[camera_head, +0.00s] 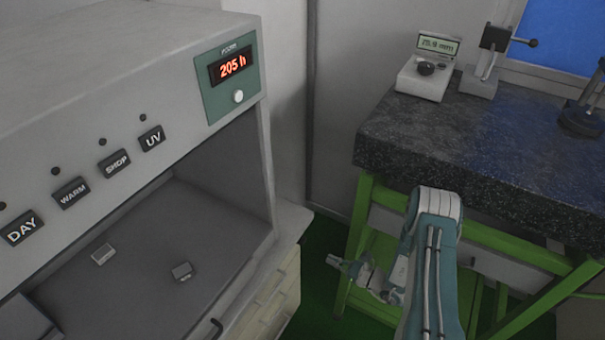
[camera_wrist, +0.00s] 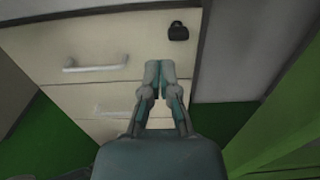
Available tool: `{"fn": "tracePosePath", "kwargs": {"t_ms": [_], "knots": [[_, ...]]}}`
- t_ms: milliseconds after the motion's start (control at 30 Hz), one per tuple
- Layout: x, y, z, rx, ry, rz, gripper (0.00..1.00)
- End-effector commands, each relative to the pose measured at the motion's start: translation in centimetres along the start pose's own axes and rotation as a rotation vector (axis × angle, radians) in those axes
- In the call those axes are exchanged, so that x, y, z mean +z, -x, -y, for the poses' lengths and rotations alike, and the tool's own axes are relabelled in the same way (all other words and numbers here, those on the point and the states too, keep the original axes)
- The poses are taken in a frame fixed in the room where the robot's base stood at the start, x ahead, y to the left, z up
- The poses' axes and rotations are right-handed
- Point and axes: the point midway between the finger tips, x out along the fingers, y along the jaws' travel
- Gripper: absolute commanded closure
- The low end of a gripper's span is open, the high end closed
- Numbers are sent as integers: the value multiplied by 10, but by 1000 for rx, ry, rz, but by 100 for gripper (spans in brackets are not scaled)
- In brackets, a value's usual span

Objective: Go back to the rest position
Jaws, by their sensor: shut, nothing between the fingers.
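My gripper (camera_head: 335,261) shows in the head view, low between the grey cabinet and the green stand, at the end of my folded arm. Behind the fingers there is a cream drawer unit (camera_wrist: 90,35) with pale handles and a dark lock. How far the fingertips are from the drawer front I cannot tell.
The dark stone slab (camera_head: 470,150) on a green frame (camera_head: 362,215) stands at right, carrying a gauge (camera_head: 425,75) and stands. Green floor shows between.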

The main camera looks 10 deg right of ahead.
Motion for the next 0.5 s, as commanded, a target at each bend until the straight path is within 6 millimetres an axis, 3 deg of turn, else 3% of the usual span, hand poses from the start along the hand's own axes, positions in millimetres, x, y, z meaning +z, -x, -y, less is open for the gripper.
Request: {"fn": "tracePosePath", "kwargs": {"t_ms": [167,500], "knots": [[18,-6,0,47,33,-5,100],[128,-31,-27,388,279,-81,100]]}}
